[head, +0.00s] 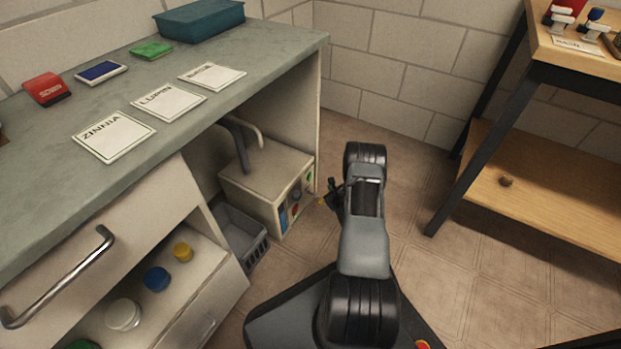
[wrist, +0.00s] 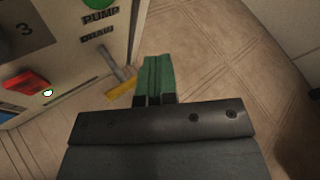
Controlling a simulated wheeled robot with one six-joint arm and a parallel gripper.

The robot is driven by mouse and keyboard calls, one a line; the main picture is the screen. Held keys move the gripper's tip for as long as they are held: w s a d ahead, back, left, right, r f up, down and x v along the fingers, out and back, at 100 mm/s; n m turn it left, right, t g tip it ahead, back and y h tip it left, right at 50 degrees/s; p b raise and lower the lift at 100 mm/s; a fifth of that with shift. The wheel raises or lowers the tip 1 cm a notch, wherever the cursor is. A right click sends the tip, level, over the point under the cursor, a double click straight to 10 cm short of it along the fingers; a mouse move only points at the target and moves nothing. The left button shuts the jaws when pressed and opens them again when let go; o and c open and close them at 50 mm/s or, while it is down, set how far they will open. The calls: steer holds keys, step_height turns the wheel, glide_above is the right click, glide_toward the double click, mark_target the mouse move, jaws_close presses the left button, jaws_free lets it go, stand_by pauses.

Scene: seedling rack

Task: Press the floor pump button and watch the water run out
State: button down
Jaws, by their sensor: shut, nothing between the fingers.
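The floor pump (head: 262,172) is a cream box under the bench, with dark and light pipes rising behind its top. Its control panel faces right and also shows in the wrist view (wrist: 60,58). A green button (wrist: 97,3), cut by the top edge, sits above the words PUMP and DRAIN. A red part (wrist: 25,80) and a small lit lamp (wrist: 47,93) are lower left. A lever with a yellow end (wrist: 121,91) sticks out below the words. My gripper (wrist: 158,60) is shut and empty, to the right of the panel and apart from the green button. No running water shows.
A grey slatted crate (head: 240,240) stands beside the pump. The bench (head: 180,118) bears name cards, coloured pads and a teal tray (head: 200,20). An open drawer (head: 165,295) holds coloured caps. A wooden rack (head: 545,190) stands right.

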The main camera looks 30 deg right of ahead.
steer(key=w+a, duration=0.3)
steer(key=w, duration=0.2)
steer(key=shift+w, duration=0.35)
steer(key=shift+w+a, duration=0.1)
steer(key=shift+a, duration=0.05)
stand_by(1.9)
steer(key=shift+w, duration=0.25)
steer(key=shift+w+a, duration=0.3)
steer(key=shift+w, duration=0.05)
stand_by(0.8)
stand_by(0.4)
steer(key=shift+s+d, duration=0.4)
steer(key=shift+s, duration=0.3)
steer(key=shift+s, duration=0.1)
steer(key=s+d, duration=0.1)
steer(key=s, duration=0.1)
steer(key=s+d, duration=0.1)
steer(key=s, duration=0.1)
steer(key=shift+s+d+p, duration=0.15)
steer(key=shift+d+p, duration=0.05)
steer(key=shift+p, duration=0.2)
